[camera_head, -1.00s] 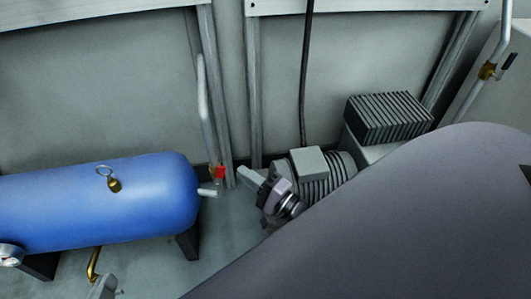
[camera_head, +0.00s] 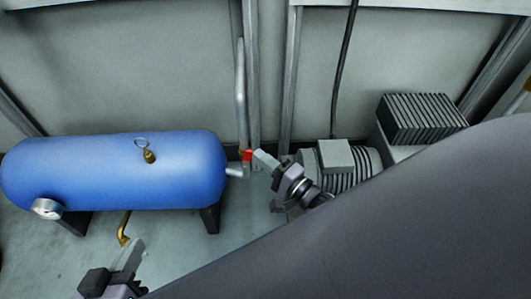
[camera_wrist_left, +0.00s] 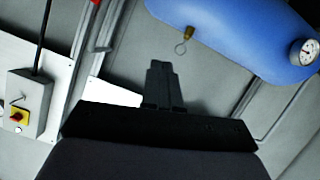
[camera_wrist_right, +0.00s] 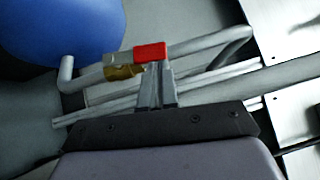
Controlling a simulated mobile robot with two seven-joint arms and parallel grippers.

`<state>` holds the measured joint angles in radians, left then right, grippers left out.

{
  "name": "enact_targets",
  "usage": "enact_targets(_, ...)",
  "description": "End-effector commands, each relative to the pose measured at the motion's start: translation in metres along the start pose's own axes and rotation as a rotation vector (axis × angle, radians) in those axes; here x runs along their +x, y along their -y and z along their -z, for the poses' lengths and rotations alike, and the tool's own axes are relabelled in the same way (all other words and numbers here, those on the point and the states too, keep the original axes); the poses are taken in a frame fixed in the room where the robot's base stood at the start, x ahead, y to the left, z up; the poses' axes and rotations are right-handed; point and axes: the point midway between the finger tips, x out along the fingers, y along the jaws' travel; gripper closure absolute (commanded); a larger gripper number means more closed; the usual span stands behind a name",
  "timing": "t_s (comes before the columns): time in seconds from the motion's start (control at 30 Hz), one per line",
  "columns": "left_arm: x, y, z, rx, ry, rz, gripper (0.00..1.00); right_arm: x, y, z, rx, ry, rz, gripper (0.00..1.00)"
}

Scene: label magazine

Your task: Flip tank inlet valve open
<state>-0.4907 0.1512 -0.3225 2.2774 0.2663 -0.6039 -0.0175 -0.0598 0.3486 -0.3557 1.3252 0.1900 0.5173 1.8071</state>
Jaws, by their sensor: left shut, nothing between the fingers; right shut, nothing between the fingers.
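The blue tank (camera_head: 110,172) lies on its legs at the left of the head view. Its inlet pipe leaves the right end and meets the valve, whose red handle (camera_head: 247,155) shows beside a vertical pipe. In the right wrist view the red handle (camera_wrist_right: 150,52) lies along the pipe above a brass body (camera_wrist_right: 122,72). My right gripper (camera_head: 262,159) is shut and empty, its tips right at the handle; I cannot tell whether they touch. My left gripper (camera_head: 134,250) is shut and empty, low in front of the tank.
A brass drain pipe (camera_head: 124,230) hangs under the tank, close to my left gripper. A gauge (camera_head: 46,208) and a ringed brass fitting (camera_head: 149,156) are on the tank. A motor (camera_head: 340,160) and finned block (camera_head: 420,117) stand at right. A switch box (camera_wrist_left: 26,105) shows in the left wrist view.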

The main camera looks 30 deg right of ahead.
Motion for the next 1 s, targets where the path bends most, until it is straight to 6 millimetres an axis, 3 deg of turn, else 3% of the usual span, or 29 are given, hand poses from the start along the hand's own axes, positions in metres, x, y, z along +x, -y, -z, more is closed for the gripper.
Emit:
enact_targets(0.03, -0.005, 0.004, 0.001, 0.007, 0.02, 0.034, 1.0, 0.003, 0.009, -0.002, -0.017, 0.001, -0.016, 1.0)
enact_targets(0.33, -0.025, 0.021, 0.004, 0.124, 0.058, 0.133, 1.0, 0.009, 0.011, -0.008, -0.112, 0.001, -0.109, 1.0)
enact_targets(0.83, -0.027, 0.023, 0.003, 0.144, 0.063, 0.146, 1.0, 0.008, 0.007, -0.008, -0.127, 0.001, -0.124, 1.0)
enact_targets(1.0, -0.03, 0.024, 0.008, 0.156, 0.063, 0.154, 1.0, -0.006, 0.009, -0.009, -0.125, 0.001, -0.128, 1.0)
